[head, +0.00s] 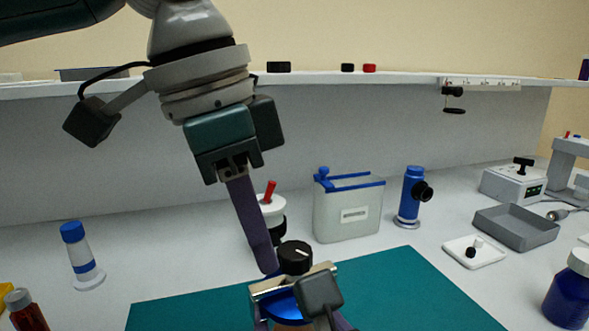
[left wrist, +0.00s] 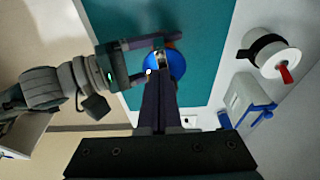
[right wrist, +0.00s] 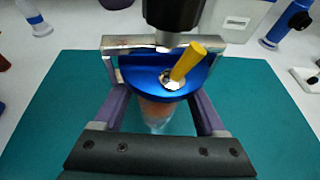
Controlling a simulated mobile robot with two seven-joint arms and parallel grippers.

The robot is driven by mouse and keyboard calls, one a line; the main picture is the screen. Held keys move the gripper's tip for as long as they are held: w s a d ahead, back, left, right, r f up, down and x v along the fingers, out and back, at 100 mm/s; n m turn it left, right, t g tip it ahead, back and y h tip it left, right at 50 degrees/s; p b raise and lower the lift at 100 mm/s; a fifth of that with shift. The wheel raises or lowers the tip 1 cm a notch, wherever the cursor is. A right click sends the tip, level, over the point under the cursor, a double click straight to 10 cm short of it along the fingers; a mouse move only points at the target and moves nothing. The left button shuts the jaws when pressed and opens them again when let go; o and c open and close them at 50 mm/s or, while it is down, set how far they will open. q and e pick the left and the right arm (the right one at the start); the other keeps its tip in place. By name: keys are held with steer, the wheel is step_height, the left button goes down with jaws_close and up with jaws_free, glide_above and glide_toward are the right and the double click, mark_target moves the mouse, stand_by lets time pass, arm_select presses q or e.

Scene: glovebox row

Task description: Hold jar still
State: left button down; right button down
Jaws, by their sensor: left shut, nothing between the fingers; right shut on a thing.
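The jar has a translucent body with orange contents (right wrist: 165,112) and a blue lid (right wrist: 140,80). A metal bar frame (right wrist: 135,43) spans the lid, with a black knob (head: 295,258) above it and a yellow stub (right wrist: 186,62) rising from the lid. My right gripper (right wrist: 160,108) is shut on the jar, one finger on each side, and the jar looks upright. In the head view, the jar is partly hidden behind my right gripper (head: 300,312). My left gripper (head: 268,268) is shut and empty, pointing down beside the knob; I cannot tell whether they touch.
A teal mat (head: 400,290) lies under the jar. Behind stand a white container with a red handle (head: 272,205), a blue-trimmed tank (head: 346,210) and a blue instrument (head: 411,195). A blue-capped bottle (head: 80,255) is left; a grey tray (head: 514,228) and dark blue bottle (head: 568,295) are right.

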arm_select(q)
steer(key=shift+w+d, duration=0.15)
steer(key=shift+d, duration=0.05)
steer(key=shift+w+a, duration=0.15)
steer(key=shift+w, duration=0.45)
stand_by(0.6)
steer(key=shift+a, duration=0.15)
steer(key=shift+a+r, duration=0.1)
steer(key=shift+a, duration=0.15)
steer(key=v, duration=0.2)
steer(key=d+v, duration=0.1)
steer(key=v, duration=0.2)
steer(key=shift+r, duration=0.45)
